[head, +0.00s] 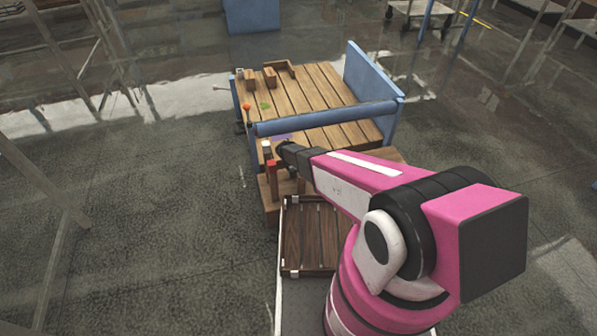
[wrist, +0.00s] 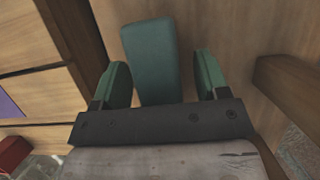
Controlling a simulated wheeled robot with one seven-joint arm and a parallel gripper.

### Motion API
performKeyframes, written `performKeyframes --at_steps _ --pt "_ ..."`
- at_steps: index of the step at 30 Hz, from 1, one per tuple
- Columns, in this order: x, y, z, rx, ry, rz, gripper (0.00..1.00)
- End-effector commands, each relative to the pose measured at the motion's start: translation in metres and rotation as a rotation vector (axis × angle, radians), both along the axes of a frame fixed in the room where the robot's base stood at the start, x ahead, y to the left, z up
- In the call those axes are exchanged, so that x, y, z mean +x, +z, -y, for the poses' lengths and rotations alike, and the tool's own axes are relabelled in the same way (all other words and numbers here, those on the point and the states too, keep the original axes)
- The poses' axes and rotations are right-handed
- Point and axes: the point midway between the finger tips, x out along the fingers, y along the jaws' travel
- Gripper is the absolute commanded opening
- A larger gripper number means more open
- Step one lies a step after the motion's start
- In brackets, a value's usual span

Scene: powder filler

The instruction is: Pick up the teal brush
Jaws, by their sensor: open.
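The teal brush (wrist: 150,50) shows in the wrist view as a plain teal block, over a brown wooden surface. My gripper (wrist: 162,66) is open, with one green finger to the left of the brush and one to the right. A gap shows on each side, wider on the right, so neither finger appears to touch it. The brush's near end is hidden behind the dark gripper body. In the head view my arm reaches to the near left of the bench, and I cannot make out the brush there.
The slatted wooden bench (head: 315,92) has a blue bar (head: 325,118) across its near side and a blue panel (head: 368,78). Wooden blocks stand at its far left. A red block (head: 271,168) stands near my gripper. A wooden tray (head: 292,268) lies nearer me.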

Motion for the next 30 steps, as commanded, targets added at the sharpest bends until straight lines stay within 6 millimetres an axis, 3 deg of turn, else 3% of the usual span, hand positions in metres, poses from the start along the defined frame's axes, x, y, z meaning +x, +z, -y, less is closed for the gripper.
performKeyframes --at_steps 3,8,9,20,26,30 --pt "0.0 0.0 0.0 0.0 0.0 0.0 0.68" --pt "0.0 0.0 0.0 0.0 0.0 0.0 0.16" --pt "0.0 0.0 0.0 0.0 0.0 0.0 0.13" --pt "0.0 0.004 0.0 0.0 0.0 0.0 0.13" --pt "-0.001 0.026 0.0 0.002 0.0 0.002 0.13" --pt "-0.002 0.051 0.001 0.001 -0.001 0.001 0.13"
